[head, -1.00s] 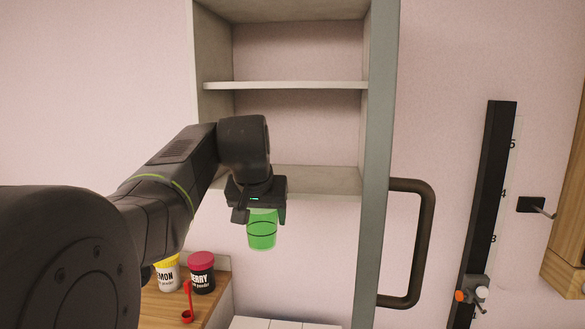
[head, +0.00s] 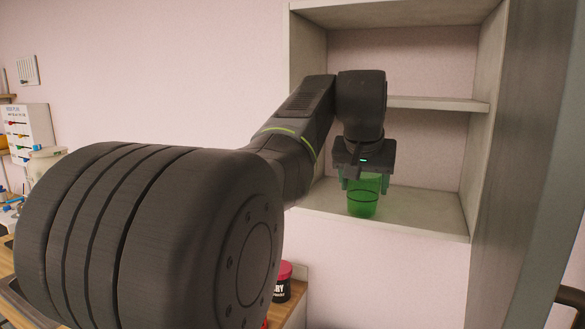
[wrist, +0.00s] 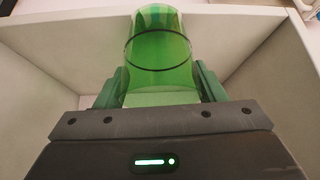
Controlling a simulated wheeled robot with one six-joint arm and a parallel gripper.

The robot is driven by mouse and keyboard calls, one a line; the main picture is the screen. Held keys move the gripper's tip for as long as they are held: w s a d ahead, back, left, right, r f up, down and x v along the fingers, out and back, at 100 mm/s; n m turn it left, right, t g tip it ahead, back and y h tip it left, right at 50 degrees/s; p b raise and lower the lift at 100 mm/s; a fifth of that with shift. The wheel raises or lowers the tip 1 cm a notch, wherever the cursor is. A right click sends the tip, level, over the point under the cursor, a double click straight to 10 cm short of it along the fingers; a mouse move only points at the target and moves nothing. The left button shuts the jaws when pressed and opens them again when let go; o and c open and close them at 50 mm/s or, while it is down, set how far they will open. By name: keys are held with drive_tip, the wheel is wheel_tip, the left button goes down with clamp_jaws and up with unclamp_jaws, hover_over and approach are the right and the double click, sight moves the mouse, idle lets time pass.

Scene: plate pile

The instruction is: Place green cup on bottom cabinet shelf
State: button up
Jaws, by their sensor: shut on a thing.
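The green cup (head: 363,197) is translucent with a dark ring around it. My gripper (head: 365,182) is shut on its upper part from above; the wrist view shows the cup (wrist: 158,50) between the two fingers of my gripper (wrist: 160,88). The cup is upright, in front of or over the bottom cabinet shelf (head: 425,212), inside the cabinet opening. I cannot tell whether its base touches the shelf. My gripper hides part of the cup's rim.
The middle shelf (head: 435,104) is above and behind my gripper. The cabinet's right side wall (head: 484,130) and the grey door (head: 545,150) stand to the right. The bottom shelf is bare right of the cup. A red-lidded jar (head: 282,284) is on the counter below.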

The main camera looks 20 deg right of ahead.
drive_tip(key=w+d, duration=0.1)
drive_tip(key=w+d+p, duration=0.1)
drive_tip(key=w, duration=0.1)
drive_tip(key=w+d, duration=0.1)
drive_tip(key=w, duration=0.1)
drive_tip(key=shift+w+d+p, duration=0.1)
drive_tip(key=shift+d+p, duration=0.25)
drive_tip(key=shift+p, duration=0.05)
drive_tip(key=shift+w+f, duration=0.1)
drive_tip(key=shift+f, duration=0.1)
drive_tip(key=shift+s+a, duration=0.1)
drive_tip(key=shift+s, duration=0.1)
drive_tip(key=shift+f, duration=0.25)
drive_tip(key=o, duration=1)
drive_tip(key=shift+s+r, duration=0.1)
drive_tip(key=shift+r, duration=0.4)
drive_tip(key=v, duration=0.4)
drive_tip(key=shift+s+a+b, duration=0.35)
drive_tip(key=shift+s+b, duration=0.05)
drive_tip(key=s+a, duration=0.2)
drive_tip(key=s, duration=0.1)
drive_tip(key=s+a+b, duration=0.1)
drive_tip(key=s+a, duration=0.1)
drive_tip(key=s, duration=0.1)
drive_tip(key=s+a+b, duration=0.1)
drive_tip(key=s+a, duration=0.1)
drive_tip(key=s, duration=0.1)
drive_tip(key=shift+s+a, duration=0.1)
drive_tip(key=shift+a, duration=0.1)
